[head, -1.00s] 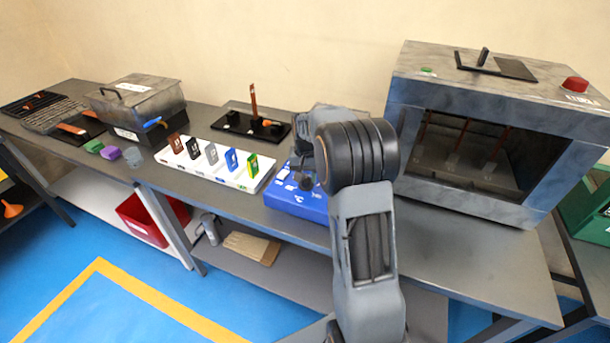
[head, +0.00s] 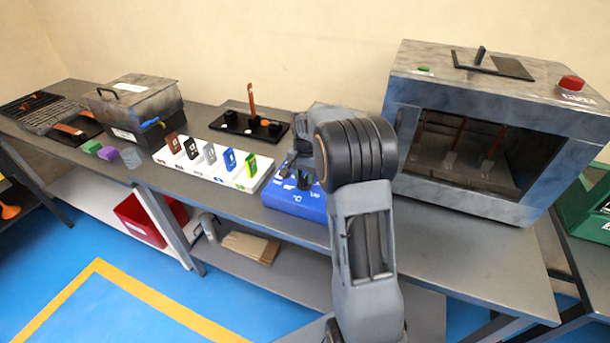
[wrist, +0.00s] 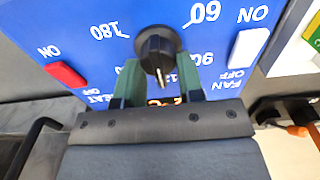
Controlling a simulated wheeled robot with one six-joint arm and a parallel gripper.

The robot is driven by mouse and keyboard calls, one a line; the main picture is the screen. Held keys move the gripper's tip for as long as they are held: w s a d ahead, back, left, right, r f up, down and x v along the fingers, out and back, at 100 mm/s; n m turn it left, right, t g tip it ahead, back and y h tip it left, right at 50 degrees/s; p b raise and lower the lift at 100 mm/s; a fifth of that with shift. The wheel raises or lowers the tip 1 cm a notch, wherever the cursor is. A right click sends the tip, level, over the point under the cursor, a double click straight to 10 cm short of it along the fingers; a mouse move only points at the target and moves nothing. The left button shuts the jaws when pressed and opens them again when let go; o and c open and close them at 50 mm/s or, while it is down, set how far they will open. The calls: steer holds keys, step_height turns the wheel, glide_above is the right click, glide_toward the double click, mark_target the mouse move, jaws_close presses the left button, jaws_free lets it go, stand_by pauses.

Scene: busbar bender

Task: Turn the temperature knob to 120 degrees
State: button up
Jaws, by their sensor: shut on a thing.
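The blue control box (head: 297,201) sits on the bench, partly behind my arm. In the wrist view its blue panel (wrist: 100,15) carries the black temperature knob (wrist: 158,45). Marks 180, 60 and 90 are readable around it; a mark starting with 12 is partly covered below. The knob's white pointer line points down in the picture, toward that covered mark. My gripper (wrist: 159,75) has its green fingers on either side of the knob, shut on it.
A red heat switch (wrist: 66,75) and a white fan switch (wrist: 248,48) flank the knob closely. A white rack of coloured tags (head: 215,170) stands left of the box, and a grey oven (head: 480,200) with a red button (head: 571,83) stands to the right.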

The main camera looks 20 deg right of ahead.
mark_target(305, 176)
steer(key=o, duration=0.9)
steer(key=shift+c, duration=0.2)
step_height(305, 176, up, 14)
steer(key=shift+f, duration=0.1)
stand_by(0.4)
